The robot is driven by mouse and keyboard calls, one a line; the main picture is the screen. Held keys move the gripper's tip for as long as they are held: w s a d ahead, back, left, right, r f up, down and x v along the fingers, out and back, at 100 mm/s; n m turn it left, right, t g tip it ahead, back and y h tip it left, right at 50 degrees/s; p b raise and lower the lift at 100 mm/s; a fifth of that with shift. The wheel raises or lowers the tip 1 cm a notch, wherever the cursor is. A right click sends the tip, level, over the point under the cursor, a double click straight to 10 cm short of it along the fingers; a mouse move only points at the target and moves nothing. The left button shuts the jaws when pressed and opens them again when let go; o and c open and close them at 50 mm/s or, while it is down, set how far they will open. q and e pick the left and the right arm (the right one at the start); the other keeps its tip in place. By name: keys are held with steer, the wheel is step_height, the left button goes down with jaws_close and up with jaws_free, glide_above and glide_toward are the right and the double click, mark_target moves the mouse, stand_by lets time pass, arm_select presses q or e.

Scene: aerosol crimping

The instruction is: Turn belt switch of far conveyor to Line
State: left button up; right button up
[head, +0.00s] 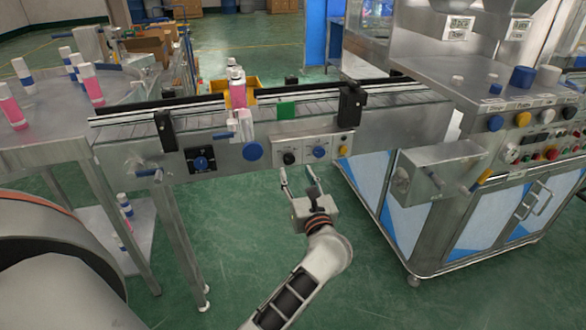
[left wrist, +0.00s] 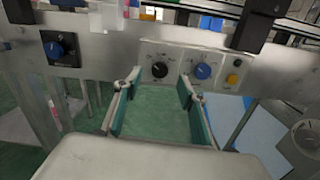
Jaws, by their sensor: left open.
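A conveyor (head: 400,108) runs across the head view, with controls on its near side wall. A pale panel (head: 304,150) carries a black knob (head: 289,158) and a blue knob (head: 319,152); both also show in the left wrist view, black (left wrist: 160,70) and blue (left wrist: 203,71). Farther left, a black plate holds another blue knob (head: 201,162). The labels are too small to read, so I cannot tell which is the belt switch. My left gripper (head: 297,174) is open and empty, just below and in front of the pale panel, touching no knob. My right gripper is not in view.
A red-pink bottle (head: 237,90) stands on the belt. A steel table (head: 50,126) with several bottles is at left. A steel machine cabinet (head: 480,200) with a protruding box (head: 440,170) stands at right.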

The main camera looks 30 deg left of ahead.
mark_target(290, 159)
arm_select(q)
steer(key=shift+n, duration=0.4)
steer(key=x, duration=0.8)
steer(key=shift+w+d+f, duration=0.1)
steer(key=shift+f, duration=0.25)
steer(key=c, duration=1.1)
